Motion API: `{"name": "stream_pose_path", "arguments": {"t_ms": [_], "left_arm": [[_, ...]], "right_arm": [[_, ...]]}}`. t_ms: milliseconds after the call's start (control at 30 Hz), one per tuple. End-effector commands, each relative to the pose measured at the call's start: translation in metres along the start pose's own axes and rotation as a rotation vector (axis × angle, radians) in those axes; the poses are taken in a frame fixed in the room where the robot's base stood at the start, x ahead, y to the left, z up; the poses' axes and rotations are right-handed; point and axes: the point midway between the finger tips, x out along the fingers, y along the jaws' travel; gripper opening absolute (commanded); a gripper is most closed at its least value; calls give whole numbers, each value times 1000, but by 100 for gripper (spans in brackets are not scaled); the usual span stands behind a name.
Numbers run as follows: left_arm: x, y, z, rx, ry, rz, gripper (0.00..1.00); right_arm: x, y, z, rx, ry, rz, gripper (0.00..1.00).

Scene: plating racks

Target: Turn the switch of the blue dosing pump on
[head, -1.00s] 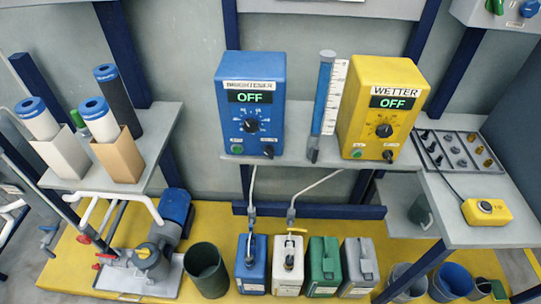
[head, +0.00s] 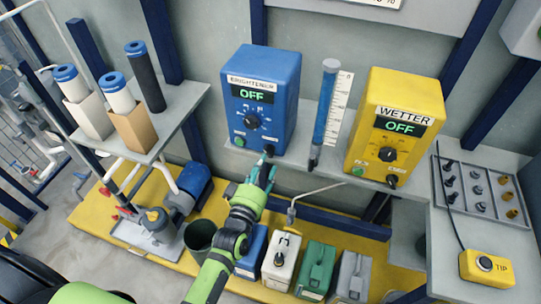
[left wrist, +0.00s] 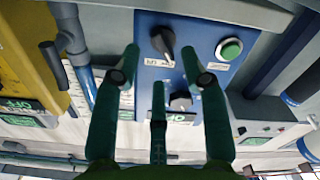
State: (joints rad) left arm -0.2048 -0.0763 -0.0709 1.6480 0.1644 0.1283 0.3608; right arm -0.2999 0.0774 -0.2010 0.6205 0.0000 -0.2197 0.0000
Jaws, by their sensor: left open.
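The blue dosing pump (head: 262,80) stands on the grey shelf, and its display (head: 251,95) reads OFF. Its black switch (head: 269,150) is at the lower right of the front panel, with a green button (head: 240,141) at the lower left. My left gripper (head: 263,170) is open and empty just below and in front of that switch. In the left wrist view, which looks upside down, the switch (left wrist: 162,41) lies just beyond the spread fingertips of the left gripper (left wrist: 165,64), roughly between them. I see no contact with it. My right gripper is not in view.
The yellow WETTER pump (head: 395,115) stands to the right and also reads OFF. A blue measuring tube (head: 326,105) stands between the pumps. Canisters (head: 316,268) stand below the shelf. A yellow TIP box (head: 486,267) sits at the right.

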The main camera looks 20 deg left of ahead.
Motion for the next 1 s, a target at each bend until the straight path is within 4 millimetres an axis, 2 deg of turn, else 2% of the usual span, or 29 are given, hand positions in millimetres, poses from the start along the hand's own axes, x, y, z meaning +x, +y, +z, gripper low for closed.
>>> {"name": "stream_pose_path", "arguments": {"t_ms": [100, 267, 600, 633, 733, 1000], "left_arm": [[20, 1, -1, 1, 1, 1, 44], [38, 1, 0, 1, 0, 1, 44], [43, 0, 1, 1, -2, 0, 44], [43, 0, 1, 1, -2, 0, 40], [43, 0, 1, 1, -2, 0, 0], [43, 0, 1, 5, -3, 0, 0]], "right_arm": [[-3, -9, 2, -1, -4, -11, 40], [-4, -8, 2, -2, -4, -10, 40], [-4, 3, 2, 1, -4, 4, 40], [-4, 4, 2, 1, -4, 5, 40], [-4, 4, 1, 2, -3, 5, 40], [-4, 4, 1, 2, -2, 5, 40]]}}
